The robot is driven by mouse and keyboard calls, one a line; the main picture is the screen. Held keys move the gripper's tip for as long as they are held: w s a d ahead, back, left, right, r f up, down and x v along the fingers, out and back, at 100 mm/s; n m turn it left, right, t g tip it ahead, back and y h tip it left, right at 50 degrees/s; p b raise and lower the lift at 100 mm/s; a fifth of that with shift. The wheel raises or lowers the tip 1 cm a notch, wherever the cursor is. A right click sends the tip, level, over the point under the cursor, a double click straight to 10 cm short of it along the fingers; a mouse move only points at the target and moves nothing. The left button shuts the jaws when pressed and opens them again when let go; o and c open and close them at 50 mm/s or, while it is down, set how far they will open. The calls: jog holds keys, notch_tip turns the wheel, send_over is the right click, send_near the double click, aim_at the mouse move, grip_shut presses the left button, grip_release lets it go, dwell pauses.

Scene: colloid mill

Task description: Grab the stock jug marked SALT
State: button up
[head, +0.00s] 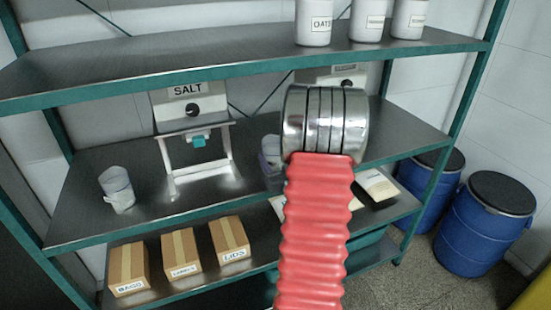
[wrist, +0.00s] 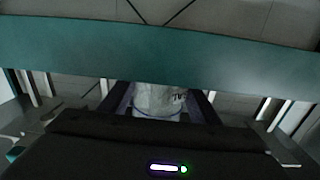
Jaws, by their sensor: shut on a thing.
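In the wrist view my gripper (wrist: 162,105) is shut on a pale, whitish jug (wrist: 158,98), with one finger on each side of it. Dark lettering shows on the jug's side, but only part is visible and I cannot read the whole word. A teal shelf edge hides the jug's far end. In the head view my arm hides most of the gripper; a small translucent piece (head: 271,152) shows left of the arm's silver end. A dispenser marked SALT (head: 190,108) stands on the middle shelf, with its frame below it.
A clear jug (head: 117,188) stands at the left of the middle shelf (head: 80,215). White canisters (head: 314,22) line the top shelf (head: 200,60). Labelled boxes (head: 181,252) sit on the lower shelf. Blue drums (head: 485,222) stand on the floor at right.

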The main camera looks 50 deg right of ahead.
jog(key=shift+c, duration=0.6)
notch_tip(320, 180, up, 10)
dwell(0.4)
jog(key=shift+s, duration=0.15)
dwell(0.4)
